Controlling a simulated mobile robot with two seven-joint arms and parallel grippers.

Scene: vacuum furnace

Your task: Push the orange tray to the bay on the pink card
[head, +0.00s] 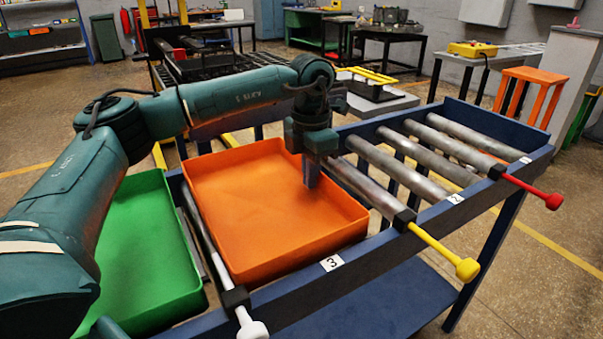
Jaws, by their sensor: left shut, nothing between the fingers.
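The orange tray (255,195) lies on the blue roller table (290,300), beside the label 3 (332,263). My left gripper (311,183) is shut and empty. It points down at the right part of the orange tray, its fingertips in front of the tray's inner right side; I cannot tell if they touch. Bare rollers (400,178) lie right of the tray, by the label 2 (455,198) and a further label (525,160). A small pink-red thing (573,22) tops a grey post at the upper right; I cannot tell if it is a card. My right gripper is not in view.
A green tray (150,255) lies left of the orange one. Rods with a white knob (252,328), a yellow knob (467,269) and a red knob (553,201) stick out over the front rail. An orange stool (535,78) stands behind the table's right end.

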